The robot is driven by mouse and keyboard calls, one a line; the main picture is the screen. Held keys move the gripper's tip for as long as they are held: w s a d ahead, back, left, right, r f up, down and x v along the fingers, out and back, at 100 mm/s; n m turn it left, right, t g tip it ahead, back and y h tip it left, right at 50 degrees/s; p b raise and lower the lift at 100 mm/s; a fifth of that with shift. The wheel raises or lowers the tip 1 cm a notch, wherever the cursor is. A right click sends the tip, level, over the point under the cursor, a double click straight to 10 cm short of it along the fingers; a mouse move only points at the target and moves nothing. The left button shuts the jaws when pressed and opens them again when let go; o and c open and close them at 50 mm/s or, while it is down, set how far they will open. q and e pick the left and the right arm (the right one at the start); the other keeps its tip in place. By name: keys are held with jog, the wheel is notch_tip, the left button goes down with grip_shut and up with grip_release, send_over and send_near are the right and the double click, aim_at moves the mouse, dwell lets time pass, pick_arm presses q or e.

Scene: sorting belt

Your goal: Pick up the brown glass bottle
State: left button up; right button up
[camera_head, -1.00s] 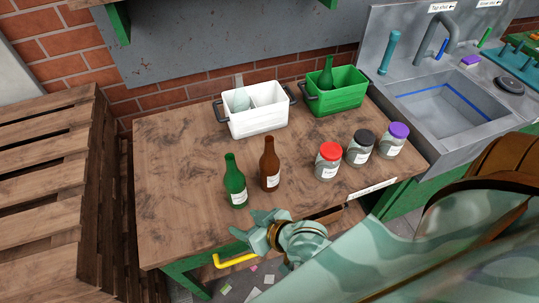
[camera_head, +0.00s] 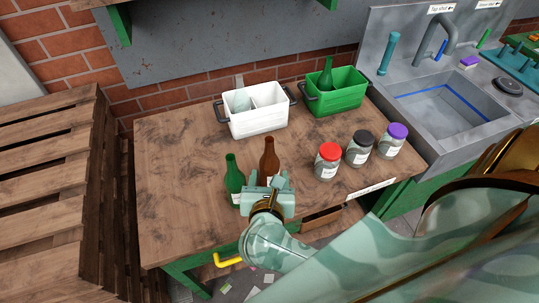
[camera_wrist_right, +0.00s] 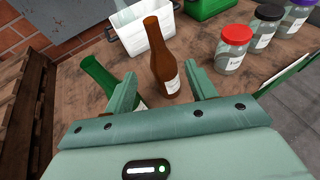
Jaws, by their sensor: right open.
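The brown glass bottle (camera_head: 269,158) stands upright on the wooden table, its lower part hidden behind my right gripper (camera_head: 268,182) in the head view. In the right wrist view the brown bottle (camera_wrist_right: 160,55) stands just ahead of the gap between the fingers of my right gripper (camera_wrist_right: 159,92). The gripper is open and holds nothing. A green bottle (camera_head: 234,177) stands close to the left of the brown one. In the wrist view the green bottle (camera_wrist_right: 98,75) is partly hidden behind the left finger. My left gripper is not in view.
Jars with red (camera_head: 328,163), black (camera_head: 360,148) and purple (camera_head: 392,141) lids stand to the right. A white bin (camera_head: 258,122) and a green bin (camera_head: 340,101) holding a green bottle stand behind. A sink (camera_head: 445,105) is at the far right. The table's left side is clear.

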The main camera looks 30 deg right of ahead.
aim_at(271, 155)
jog(key=x, duration=0.9)
jog(key=shift+w+d+f, duration=0.1)
jog(key=shift+w+d, duration=0.05)
jog(key=b+x, duration=0.1)
jog(key=x, duration=0.4)
jog(key=shift+w+f, duration=0.1)
jog(key=shift+f, duration=0.1)
jog(key=shift+a, duration=0.25)
grip_shut()
